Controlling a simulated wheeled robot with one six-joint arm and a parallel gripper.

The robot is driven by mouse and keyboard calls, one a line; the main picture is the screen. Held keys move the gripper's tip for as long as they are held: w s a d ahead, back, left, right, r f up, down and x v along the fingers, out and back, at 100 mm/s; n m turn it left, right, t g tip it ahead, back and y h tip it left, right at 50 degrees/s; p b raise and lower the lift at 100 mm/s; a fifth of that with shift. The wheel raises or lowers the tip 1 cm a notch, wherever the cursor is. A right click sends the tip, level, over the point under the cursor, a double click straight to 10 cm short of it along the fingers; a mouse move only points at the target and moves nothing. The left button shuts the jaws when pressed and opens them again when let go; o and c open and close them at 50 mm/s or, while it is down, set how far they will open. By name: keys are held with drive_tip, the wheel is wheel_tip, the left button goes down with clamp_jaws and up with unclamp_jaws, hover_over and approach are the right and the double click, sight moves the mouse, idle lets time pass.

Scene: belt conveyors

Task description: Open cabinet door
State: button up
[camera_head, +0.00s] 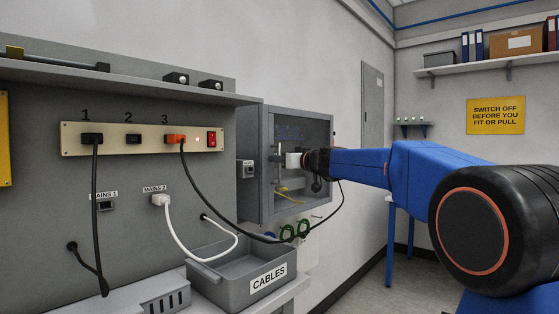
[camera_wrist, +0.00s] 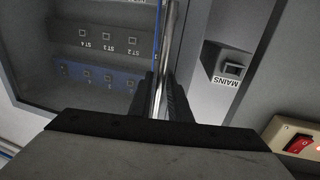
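The grey wall cabinet (camera_head: 250,195) has a framed door (camera_head: 325,190) with a clear window. The door looks closed, lying flush with the cabinet's front. A vertical metal bar handle (camera_head: 277,150) runs along its left edge. In the wrist view the handle (camera_wrist: 172,30) passes between the dark fingers of my gripper (camera_wrist: 161,95). The fingers sit close on both sides of the bar and look shut on it. In the head view my gripper (camera_head: 294,160) is at the door front, partly hidden by its own wrist.
A switch box (camera_head: 245,169) marked MAINS sits on the cabinet's left side. A grey CABLES tray (camera_head: 235,290) stands below on the bench, with black and white cables (camera_head: 178,235) hanging near it. Open floor lies to the right of the cabinet.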

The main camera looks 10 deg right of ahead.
clamp_jaws()
drive_tip(key=s+d+n+g+y, duration=0.1)
drive_tip(key=s+d+y, duration=0.1)
drive_tip(key=s+d, duration=0.7)
drive_tip(key=s+d+n+g+y, duration=0.15)
drive_tip(key=s+d, duration=0.35)
drive_tip(key=d, duration=0.8)
drive_tip(key=w+d+n+g+y, duration=0.3)
drive_tip(key=d, duration=2.8)
drive_tip(key=shift+d, duration=0.2)
drive_tip(key=shift+d+n+g+y, duration=0.1)
drive_tip(key=shift+n+g+y, duration=0.15)
drive_tip(key=shift+y, duration=0.1)
